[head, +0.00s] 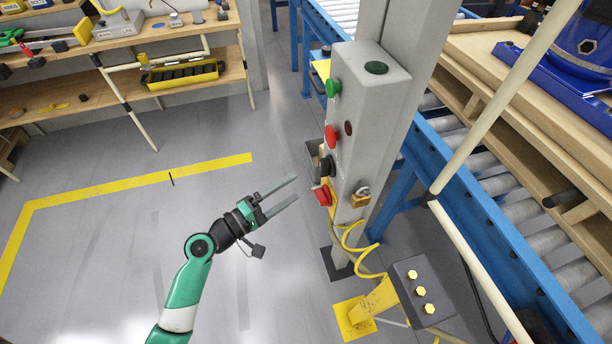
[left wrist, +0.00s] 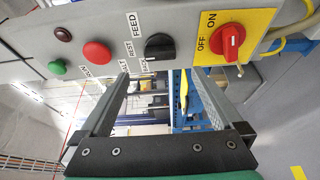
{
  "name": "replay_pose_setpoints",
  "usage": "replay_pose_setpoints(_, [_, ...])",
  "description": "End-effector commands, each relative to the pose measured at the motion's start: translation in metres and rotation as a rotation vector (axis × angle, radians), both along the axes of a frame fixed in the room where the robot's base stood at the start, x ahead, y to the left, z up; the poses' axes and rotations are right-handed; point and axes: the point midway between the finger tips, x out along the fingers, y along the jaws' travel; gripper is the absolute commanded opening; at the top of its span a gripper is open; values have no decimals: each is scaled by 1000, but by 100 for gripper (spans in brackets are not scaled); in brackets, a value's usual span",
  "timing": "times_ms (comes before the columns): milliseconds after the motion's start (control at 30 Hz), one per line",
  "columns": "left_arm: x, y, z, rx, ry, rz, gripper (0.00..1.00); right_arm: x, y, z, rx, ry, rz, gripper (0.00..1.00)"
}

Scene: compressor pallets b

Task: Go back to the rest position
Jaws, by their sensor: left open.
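My left gripper (head: 297,188) is open and empty in the head view. Its two fingers point right toward the grey control box (head: 362,130), with a small gap to it. In the left wrist view the open fingers (left wrist: 157,78) reach up toward the panel, below a black knob (left wrist: 159,46) labelled FEED and REST. A red rotary switch (left wrist: 228,40) sits on a yellow plate marked OFF and ON. A red button (left wrist: 97,53) and a green button (left wrist: 57,67) are further left. My right gripper is in neither view.
A blue roller conveyor (head: 470,205) with wooden pallets runs at the right. A yellow pedestal (head: 375,305) with a grey button box stands at the post's foot. A wooden workbench (head: 190,35) holds tools at the upper left. The floor (head: 120,240) around my left arm is open.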

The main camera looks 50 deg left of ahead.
Motion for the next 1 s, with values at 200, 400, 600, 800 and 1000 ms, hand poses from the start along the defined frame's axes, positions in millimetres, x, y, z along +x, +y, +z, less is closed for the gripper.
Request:
replay_pose_setpoints(200, [-23,1,0,-1,0,0,100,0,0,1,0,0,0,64])
replay_pose_setpoints(400, [-24,1,0,0,0,-1,100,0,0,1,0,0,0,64])
replay_pose_setpoints(600, [-24,1,0,0,0,-1,100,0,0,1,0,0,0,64])
replay_pose_setpoints(800, [-23,-2,1,0,0,-8,100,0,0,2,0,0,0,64])
replay_pose_setpoints(1000, [15,-43,66,73,-110,-142,100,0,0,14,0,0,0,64])
